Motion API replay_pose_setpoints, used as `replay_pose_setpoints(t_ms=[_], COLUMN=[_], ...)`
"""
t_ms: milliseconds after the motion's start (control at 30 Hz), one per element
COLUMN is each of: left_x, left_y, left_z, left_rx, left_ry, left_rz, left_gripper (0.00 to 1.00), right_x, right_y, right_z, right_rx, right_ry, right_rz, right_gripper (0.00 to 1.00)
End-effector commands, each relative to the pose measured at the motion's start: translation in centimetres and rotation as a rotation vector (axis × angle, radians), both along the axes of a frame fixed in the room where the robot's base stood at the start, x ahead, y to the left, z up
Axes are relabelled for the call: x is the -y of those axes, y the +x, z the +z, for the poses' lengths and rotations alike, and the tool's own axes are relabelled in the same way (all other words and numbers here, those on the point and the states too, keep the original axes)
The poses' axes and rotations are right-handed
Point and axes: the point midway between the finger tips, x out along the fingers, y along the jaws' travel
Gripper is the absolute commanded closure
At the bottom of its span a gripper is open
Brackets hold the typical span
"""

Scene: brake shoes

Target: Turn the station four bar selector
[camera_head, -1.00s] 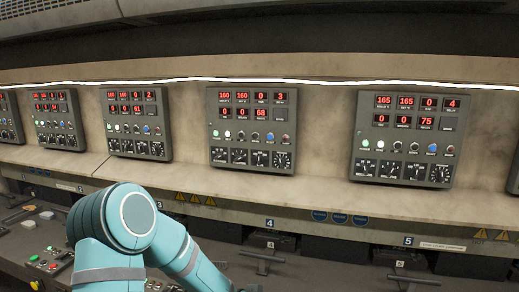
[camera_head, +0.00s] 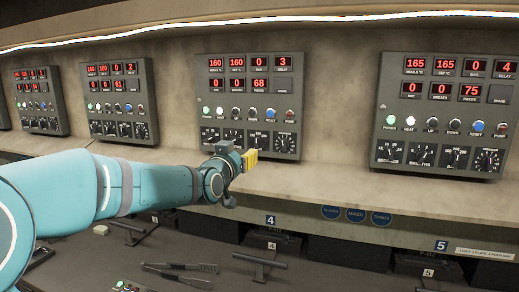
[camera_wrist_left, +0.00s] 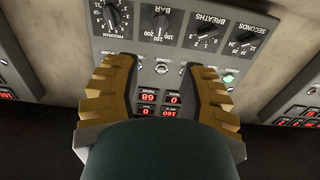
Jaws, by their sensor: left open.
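The station four panel (camera_head: 200,105) is a grey box on the back wall, above the label 4 (camera_head: 270,220). Its bar selector (camera_head: 258,139) is the third black dial in the bottom row; it also shows upside down under the word BAR in the left wrist view (camera_wrist_left: 160,22). My left gripper (camera_head: 249,160), with yellow fingers, is just below this dial row in the head view. In the left wrist view the gripper (camera_wrist_left: 163,68) is open and empty, its ribbed fingers apart in front of the panel's buttons. The dial is beyond the fingertips, apparently untouched. My right gripper is out of view.
The station five panel (camera_head: 376,100) hangs to the right; other panels (camera_head: 119,100) hang to the left. A ledge (camera_head: 330,190) runs below them. Beneath it are T-handles (camera_head: 262,263) and tongs (camera_head: 180,268) on a dark bench.

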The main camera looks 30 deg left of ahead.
Motion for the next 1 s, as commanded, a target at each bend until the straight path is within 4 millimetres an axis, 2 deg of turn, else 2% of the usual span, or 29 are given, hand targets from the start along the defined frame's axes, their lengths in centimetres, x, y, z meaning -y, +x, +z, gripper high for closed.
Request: replay_pose_setpoints(t_ms=[167,700,1000], left_x=[-0.3,-2.4,-3.1], left_y=[1.5,10.3,13.0], left_z=[0.2,0.1,0.1], left_rx=[0.0,0.0,-0.001], left_ry=[-0.003,-0.004,-0.002], left_rz=[-0.001,-0.002,-0.002], left_gripper=[0.59,0.59,0.59], right_x=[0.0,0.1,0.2], right_y=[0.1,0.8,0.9], right_z=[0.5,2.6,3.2], right_rx=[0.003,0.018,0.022], right_ry=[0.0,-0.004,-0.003], right_rz=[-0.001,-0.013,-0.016], right_gripper=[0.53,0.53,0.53])
